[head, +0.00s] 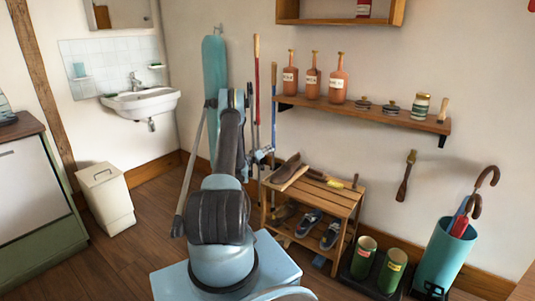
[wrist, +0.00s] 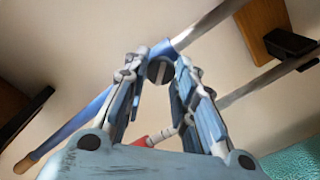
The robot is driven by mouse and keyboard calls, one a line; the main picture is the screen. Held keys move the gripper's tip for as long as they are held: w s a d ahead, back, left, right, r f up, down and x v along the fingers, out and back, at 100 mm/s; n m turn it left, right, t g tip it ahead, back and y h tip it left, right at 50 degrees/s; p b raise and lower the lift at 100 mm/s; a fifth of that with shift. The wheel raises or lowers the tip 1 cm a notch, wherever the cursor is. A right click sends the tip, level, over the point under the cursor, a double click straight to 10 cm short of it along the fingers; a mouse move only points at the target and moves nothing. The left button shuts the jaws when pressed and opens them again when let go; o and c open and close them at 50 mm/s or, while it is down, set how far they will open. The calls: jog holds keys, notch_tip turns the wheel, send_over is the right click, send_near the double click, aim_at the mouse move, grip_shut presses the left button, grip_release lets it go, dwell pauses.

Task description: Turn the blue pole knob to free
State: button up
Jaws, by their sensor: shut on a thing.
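The blue pole (head: 274,95) leans upright against the wall, right of a red pole (head: 257,75). In the wrist view the blue pole (wrist: 85,121) runs diagonally, with a blue sleeve and a bare metal length at upper right. Its knob (wrist: 159,70) is a dark round disc with a pale line across its face, beside the sleeve's end. My gripper (head: 265,154) is at the poles. In the wrist view its fingertips (wrist: 157,66) are on either side of the knob, shut on it. The knob is too small to make out in the head view.
The red pole's red part (wrist: 160,137) shows behind my fingers. A wooden shoe rack (head: 345,205) stands just right of my gripper. A wall shelf (head: 375,112) with bottles is above it. A teal ironing board (head: 215,85) leans at left.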

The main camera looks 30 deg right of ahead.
jog(key=shift+f+n, duration=0.1)
jog(key=shift+n, duration=5)
jog(key=o, duration=1.1)
jog(key=shift+c, duration=0.2)
jog(key=v, duration=0.7)
jog(key=shift+a, duration=0.25)
